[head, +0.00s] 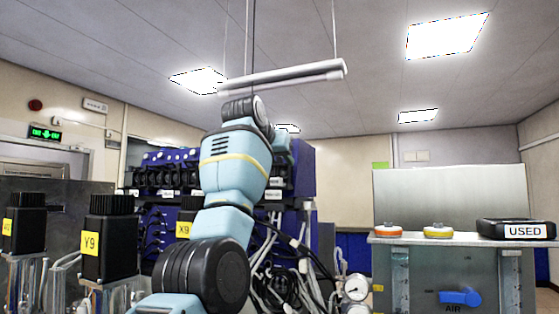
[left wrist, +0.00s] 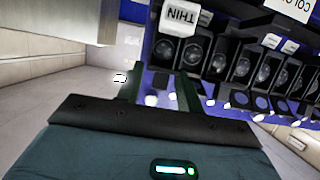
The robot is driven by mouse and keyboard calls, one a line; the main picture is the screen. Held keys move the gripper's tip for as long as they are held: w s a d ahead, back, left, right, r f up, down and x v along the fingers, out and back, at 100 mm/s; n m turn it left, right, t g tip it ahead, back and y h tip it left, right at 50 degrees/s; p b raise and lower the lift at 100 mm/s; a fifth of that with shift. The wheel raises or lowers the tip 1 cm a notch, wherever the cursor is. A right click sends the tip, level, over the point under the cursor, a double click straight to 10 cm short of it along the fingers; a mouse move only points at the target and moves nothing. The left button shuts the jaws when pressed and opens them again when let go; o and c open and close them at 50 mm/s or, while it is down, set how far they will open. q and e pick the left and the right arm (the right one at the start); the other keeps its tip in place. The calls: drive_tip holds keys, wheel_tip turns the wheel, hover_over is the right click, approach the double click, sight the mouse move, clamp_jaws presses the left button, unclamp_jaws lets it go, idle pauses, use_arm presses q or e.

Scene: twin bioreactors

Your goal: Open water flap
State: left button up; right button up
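No part in either view can be made out for certain as the water flap. A blue rack with rows of black fittings (head: 165,172) stands behind my raised left arm in the head view. In the head view my arm hides much of the rack, and the fingers cannot be made out. My right gripper is not in view.
Black motor units (head: 108,232) with yellow tags stand at the left. At the right, a metal panel with a blue AIR handle (head: 460,297) carries a red-orange disc (head: 389,231), a yellow disc (head: 438,231) and a black USED tray (head: 490,229). Cables and gauges (head: 357,287) crowd the middle.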

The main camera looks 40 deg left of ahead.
use_arm(q)
drive_tip(key=v, duration=0.7)
drive_tip(key=shift+s, duration=0.3)
drive_tip(key=shift+r, duration=0.15)
